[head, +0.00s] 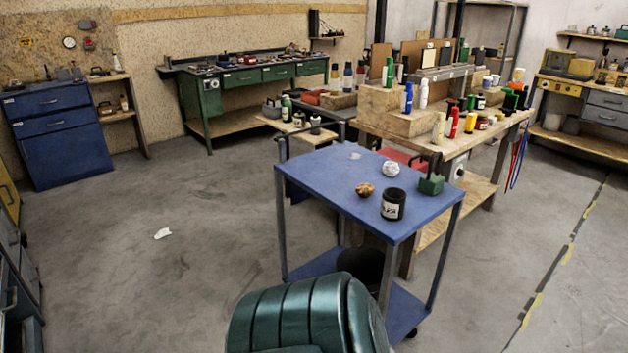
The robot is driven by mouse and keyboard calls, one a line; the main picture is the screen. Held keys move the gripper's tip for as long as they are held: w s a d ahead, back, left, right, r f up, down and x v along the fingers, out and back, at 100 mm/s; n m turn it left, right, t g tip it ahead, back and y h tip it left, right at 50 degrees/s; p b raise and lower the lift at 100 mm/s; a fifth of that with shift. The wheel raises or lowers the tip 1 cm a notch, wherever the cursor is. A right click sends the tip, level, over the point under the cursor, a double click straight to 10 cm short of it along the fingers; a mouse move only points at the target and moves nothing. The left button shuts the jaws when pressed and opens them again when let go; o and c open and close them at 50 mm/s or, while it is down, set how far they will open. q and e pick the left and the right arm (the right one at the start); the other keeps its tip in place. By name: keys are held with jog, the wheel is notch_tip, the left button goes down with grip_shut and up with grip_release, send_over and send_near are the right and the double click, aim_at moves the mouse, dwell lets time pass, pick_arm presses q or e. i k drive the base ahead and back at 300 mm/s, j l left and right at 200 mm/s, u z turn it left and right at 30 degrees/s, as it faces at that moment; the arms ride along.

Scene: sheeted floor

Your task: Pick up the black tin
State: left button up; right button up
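The black tin (393,204) is a short dark cylinder with a white label. It stands upright near the front right of the top of the blue cart (330,177). A brown lumpy ball (365,190) lies just left of it, a crumpled white ball (391,169) behind it, and a green block-like object (431,184) to its right at the cart's edge. Neither of my grippers is in the head view.
A green padded chair back (290,318) stands in front of the cart. A wooden workbench (460,140) crowded with bottles is close behind the cart. A white scrap (162,233) lies on the floor at left. Much of the left floor is free.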

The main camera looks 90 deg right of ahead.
aim_at(393, 204)
jog(key=z, duration=3.45)
jog(key=k+j, duration=0.4)
jog(key=j, duration=0.05)
